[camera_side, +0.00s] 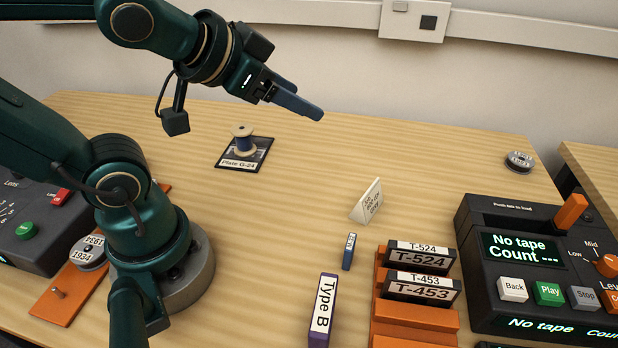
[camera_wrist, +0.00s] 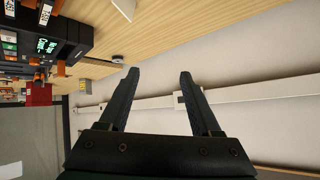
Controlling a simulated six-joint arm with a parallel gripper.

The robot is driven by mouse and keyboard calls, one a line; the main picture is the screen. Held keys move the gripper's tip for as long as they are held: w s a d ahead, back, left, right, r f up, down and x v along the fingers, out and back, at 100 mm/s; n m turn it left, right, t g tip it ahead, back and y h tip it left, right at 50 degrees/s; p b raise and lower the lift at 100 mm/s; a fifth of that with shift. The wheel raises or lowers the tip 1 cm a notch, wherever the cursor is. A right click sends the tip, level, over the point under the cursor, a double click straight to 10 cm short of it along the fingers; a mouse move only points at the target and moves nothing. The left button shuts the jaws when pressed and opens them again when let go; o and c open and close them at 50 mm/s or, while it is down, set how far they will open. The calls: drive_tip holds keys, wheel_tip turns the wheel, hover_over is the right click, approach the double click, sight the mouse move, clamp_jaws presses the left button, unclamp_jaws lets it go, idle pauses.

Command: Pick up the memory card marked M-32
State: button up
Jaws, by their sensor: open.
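No marking M-32 can be read in either view. A small blue block (camera_side: 349,251) with a pale label stands on the table left of the orange rack in the side view. Its lettering is too small to read, so I cannot tell whether it is the memory card. My gripper (camera_side: 314,112) is raised high above the back of the table, far from the blue block. In the wrist view my gripper (camera_wrist: 160,73) is open, with nothing between its fingers. The blue block cannot be made out in the wrist view.
An orange rack (camera_side: 414,327) holds tapes T-524 and T-453. A Type B box (camera_side: 322,310), a folded sign (camera_side: 367,201) and a tape player (camera_side: 528,262) stand nearby. A spool (camera_side: 243,141) sits on Plate G-24 (camera_side: 238,164). The table's middle is clear.

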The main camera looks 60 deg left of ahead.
sight(350, 249)
drive_tip(key=w+d+f+m+t+h, duration=0.1)
drive_tip(key=w+d+m+h, duration=0.1)
drive_tip(key=w+m+h, duration=0.3)
drive_tip(key=w+d+f+m+t, duration=0.1)
drive_tip(key=w+d+m+t, duration=0.15)
drive_tip(key=w, duration=0.35)
drive_tip(key=s+d+f+m+g+h, duration=0.1)
drive_tip(key=s+f+g+h, duration=0.2)
drive_tip(key=f, duration=0.2)
drive_tip(key=s+d+f+m+g+h, duration=0.1)
drive_tip(key=s+f+g+h, duration=0.2)
drive_tip(key=s+f, duration=0.1)
drive_tip(key=s+d+f+m+g+h, duration=0.1)
drive_tip(key=s+d+f+g+h, duration=0.1)
drive_tip(key=f, duration=0.4)
drive_tip(key=shift+s+f+m+g+h, duration=0.2)
drive_tip(key=shift+s+m+g+h, duration=0.2)
drive_tip(key=shift+s+g, duration=0.5)
drive_tip(key=shift+f+n, duration=0.35)
drive_tip(key=shift+f, duration=0.05)
drive_tip(key=shift+x, duration=2.4)
drive_tip(key=shift+w, duration=0.1)
drive_tip(key=shift+a, duration=0.1)
clamp_jaws()
